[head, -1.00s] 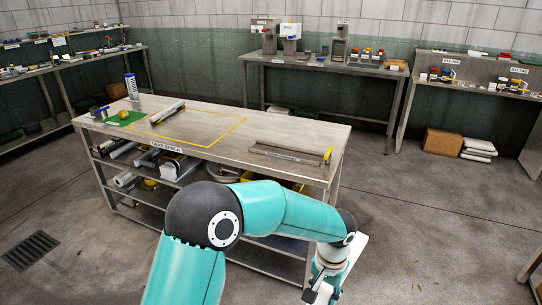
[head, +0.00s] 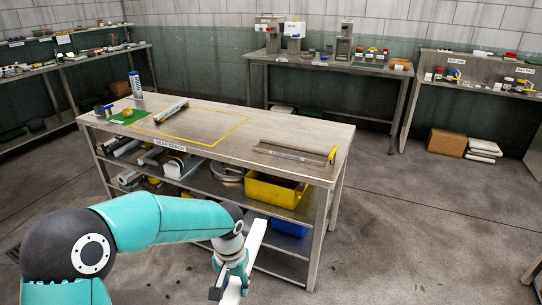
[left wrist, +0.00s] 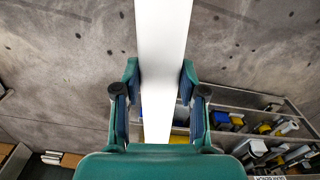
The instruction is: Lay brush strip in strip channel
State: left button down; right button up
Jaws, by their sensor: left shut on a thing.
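A long flat white strip, which looks like the brush strip (head: 256,237), is held in my left gripper (head: 233,262) in front of the bench, below its top. The strip also shows in the left wrist view (left wrist: 163,40), passing between the two fingers of my left gripper (left wrist: 160,92); its bristles cannot be made out. A long, low grey channel-like piece (head: 298,147), probably the strip channel, lies on the right part of the bench top. It has a label along its front and a yellow piece at its right end. The strip is well apart from it. My right gripper is not in view.
The steel bench (head: 215,160) has a yellow-outlined area, a grey bar (head: 172,111) and a green mat (head: 127,117) on top. Its shelves hold a yellow bin (head: 272,191) and a blue bin (head: 289,227). Floor to the right is clear.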

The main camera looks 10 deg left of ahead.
aim_at(289, 151)
jog(key=u, duration=0.05)
jog(key=i, duration=1.05)
